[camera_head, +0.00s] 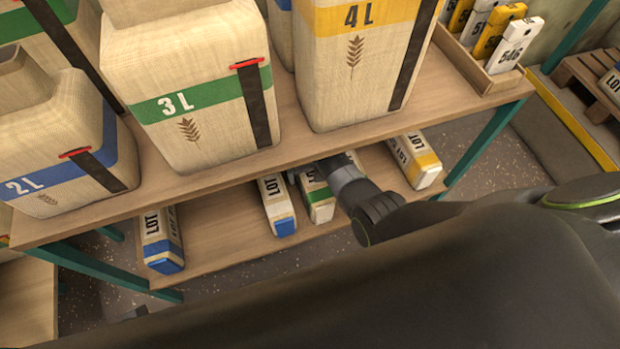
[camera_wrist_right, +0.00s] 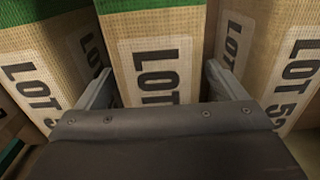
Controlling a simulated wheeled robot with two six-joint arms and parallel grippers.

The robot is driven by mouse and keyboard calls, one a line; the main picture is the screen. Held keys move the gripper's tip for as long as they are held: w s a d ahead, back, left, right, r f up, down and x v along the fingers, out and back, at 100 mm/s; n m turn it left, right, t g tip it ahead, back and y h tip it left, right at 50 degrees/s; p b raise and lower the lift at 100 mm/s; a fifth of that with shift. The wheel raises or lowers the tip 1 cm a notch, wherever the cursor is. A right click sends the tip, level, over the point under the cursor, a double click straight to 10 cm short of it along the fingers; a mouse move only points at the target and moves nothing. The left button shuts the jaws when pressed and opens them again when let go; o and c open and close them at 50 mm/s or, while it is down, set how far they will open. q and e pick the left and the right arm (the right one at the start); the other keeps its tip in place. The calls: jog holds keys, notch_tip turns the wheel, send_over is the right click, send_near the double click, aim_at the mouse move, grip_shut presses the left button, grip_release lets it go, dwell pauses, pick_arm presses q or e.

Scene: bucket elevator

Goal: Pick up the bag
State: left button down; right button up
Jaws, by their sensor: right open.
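Small woven bags with LOT labels lie on the lower shelf (camera_head: 215,255): a blue-striped bag (camera_head: 160,238) at left, another blue-striped bag (camera_head: 276,205), a green-striped bag (camera_head: 318,200) and a yellow-striped bag (camera_head: 415,162). My right gripper (camera_head: 305,177) reaches under the upper shelf by the green-striped bag, its fingers partly hidden. In the right wrist view my open right gripper (camera_wrist_right: 160,88) has a finger on each side of a LOT-labelled bag (camera_wrist_right: 153,55) with a green band. Whether the fingers touch it I cannot tell. My left gripper is not in view.
The upper shelf (camera_head: 215,180) holds big sacks marked 2 L (camera_head: 60,140), 3 L (camera_head: 190,90) and 4 L (camera_head: 360,60), close above my right arm. Neighbouring bags (camera_wrist_right: 40,65) (camera_wrist_right: 285,60) flank the gripper. A tag tray (camera_head: 480,75) stands at right.

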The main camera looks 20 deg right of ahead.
jog(key=c, duration=1.9)
jog(key=shift+w+r, duration=0.1)
jog(key=shift+w, duration=0.05)
grip_shut()
jog(key=shift+r, duration=0.15)
